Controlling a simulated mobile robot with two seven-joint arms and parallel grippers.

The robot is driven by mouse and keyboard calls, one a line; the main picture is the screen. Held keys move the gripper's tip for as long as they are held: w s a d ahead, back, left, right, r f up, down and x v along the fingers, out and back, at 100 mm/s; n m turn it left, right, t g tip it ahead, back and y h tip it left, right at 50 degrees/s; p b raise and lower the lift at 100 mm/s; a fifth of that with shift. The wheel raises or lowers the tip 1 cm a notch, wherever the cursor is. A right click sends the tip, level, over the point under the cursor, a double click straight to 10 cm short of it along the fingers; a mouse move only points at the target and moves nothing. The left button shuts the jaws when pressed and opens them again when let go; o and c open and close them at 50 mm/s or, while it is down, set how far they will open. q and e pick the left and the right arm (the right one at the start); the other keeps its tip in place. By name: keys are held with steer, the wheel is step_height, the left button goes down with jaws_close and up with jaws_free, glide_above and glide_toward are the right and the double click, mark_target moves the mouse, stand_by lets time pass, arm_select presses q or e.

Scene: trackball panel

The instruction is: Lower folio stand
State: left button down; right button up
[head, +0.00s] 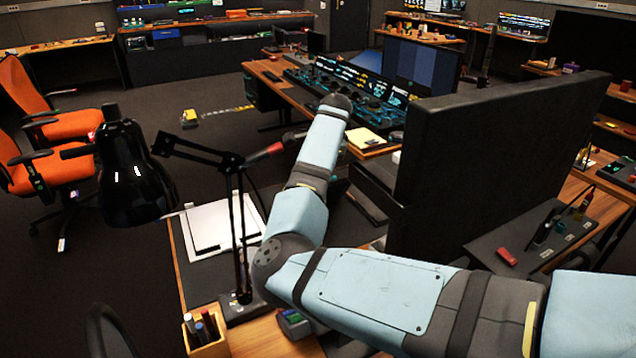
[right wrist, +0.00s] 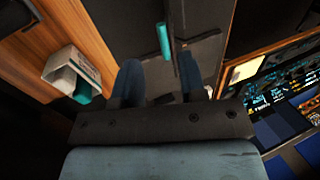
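A white sheet-like board (head: 215,228) lies on the desk behind the lamp in the head view. It may be the folio stand, but I cannot tell for sure. My right arm reaches over the desk from the right, and its gripper is not clearly visible there. In the right wrist view my right gripper (right wrist: 158,64) has its two fingers apart, with nothing between them. A teal cylinder (right wrist: 163,41) shows beyond the fingertips, in front of dark panels (right wrist: 205,22). Whether it belongs to the stand is unclear. My left gripper is not in view.
A black desk lamp (head: 130,175) stands at the near desk, beside a pen holder (head: 205,335). A large dark partition (head: 490,160) rises right of my arm. A console (head: 350,85) stands behind. A pale box (right wrist: 72,75) shows in the wrist view. Orange chairs (head: 65,160) stand left.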

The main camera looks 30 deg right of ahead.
steer(key=x, duration=1)
steer(key=shift+b, duration=0.4)
jaws_close()
